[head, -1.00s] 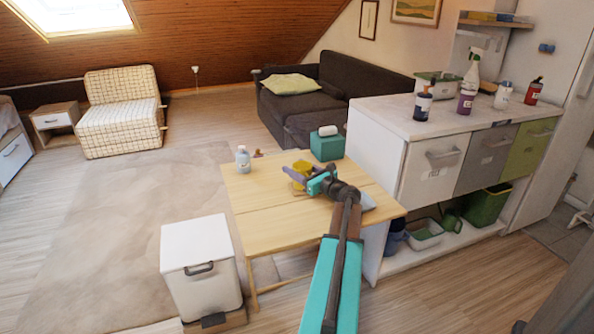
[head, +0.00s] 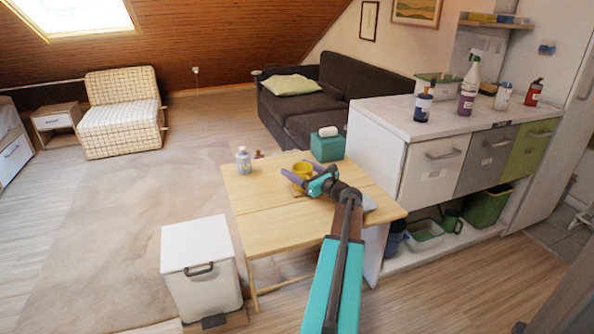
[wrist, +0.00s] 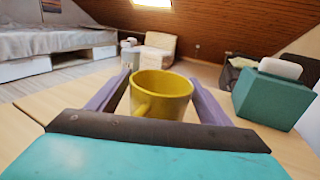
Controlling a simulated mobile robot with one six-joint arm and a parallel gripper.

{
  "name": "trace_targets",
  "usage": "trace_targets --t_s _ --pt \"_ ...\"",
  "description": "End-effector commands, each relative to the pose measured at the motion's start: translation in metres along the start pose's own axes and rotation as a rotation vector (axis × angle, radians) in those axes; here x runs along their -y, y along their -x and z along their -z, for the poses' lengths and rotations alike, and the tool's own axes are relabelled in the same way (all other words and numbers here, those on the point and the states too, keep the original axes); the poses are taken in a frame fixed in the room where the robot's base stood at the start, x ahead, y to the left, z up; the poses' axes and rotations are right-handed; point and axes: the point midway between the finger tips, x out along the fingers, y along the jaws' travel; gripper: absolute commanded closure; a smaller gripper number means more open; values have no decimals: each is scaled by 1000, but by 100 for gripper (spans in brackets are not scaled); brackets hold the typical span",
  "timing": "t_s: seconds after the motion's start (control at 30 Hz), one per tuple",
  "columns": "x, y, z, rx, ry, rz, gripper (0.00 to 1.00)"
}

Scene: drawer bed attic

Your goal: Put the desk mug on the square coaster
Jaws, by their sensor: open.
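The yellow desk mug (head: 303,169) stands upright on the wooden table, its handle toward my wrist in the wrist view (wrist: 160,95). My gripper (head: 305,175) is open around it, with one purple finger on each side; a gap shows beside the mug in the wrist view. A small brown flat patch (head: 297,190) shows at the mug's near side in the head view. It may be the square coaster, mostly hidden by the mug and gripper; I cannot tell whether the mug rests fully on it.
A teal tissue box (head: 327,147) stands at the table's back right, and a clear bottle (head: 243,160) at its back left. A grey item (head: 369,204) lies partly hidden behind my arm. The table's (head: 265,213) left and front are clear. A white bin (head: 201,268) stands in front.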

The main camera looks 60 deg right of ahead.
Motion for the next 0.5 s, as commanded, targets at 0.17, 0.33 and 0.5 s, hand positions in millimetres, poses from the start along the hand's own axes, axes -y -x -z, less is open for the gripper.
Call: trace_targets --t_s 0.17,0.33,0.5 --pt "-1 21 -1 0 0 1 27" --pt "-1 47 -2 0 -1 2 27" --pt "-1 75 -1 0 -1 3 27"
